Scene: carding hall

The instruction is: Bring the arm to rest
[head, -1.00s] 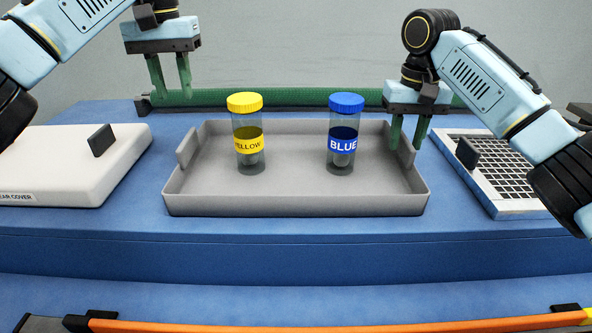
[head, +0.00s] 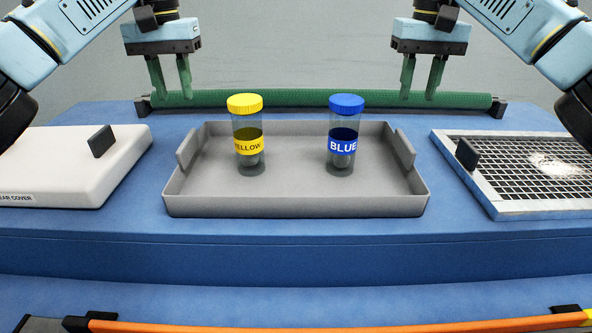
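My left gripper (head: 170,78) hangs in the upper left, fingers pointing down and apart, with nothing between them. My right gripper (head: 421,78) hangs in the upper right in much the same pose, fingers apart and empty. Both are raised, clear of the tray and the jars. A jar with a yellow lid and a YELLOW label (head: 248,146) stands upright in the left half of the grey tray (head: 295,205). A jar with a blue lid and a BLUE label (head: 343,147) stands upright in its right half.
A white cover with a black handle (head: 70,165) lies left of the tray. A framed wire grid (head: 500,178), with a pale patch on it, lies to the right. A green roller (head: 310,97) runs along the back. An orange bar (head: 330,326) crosses the front.

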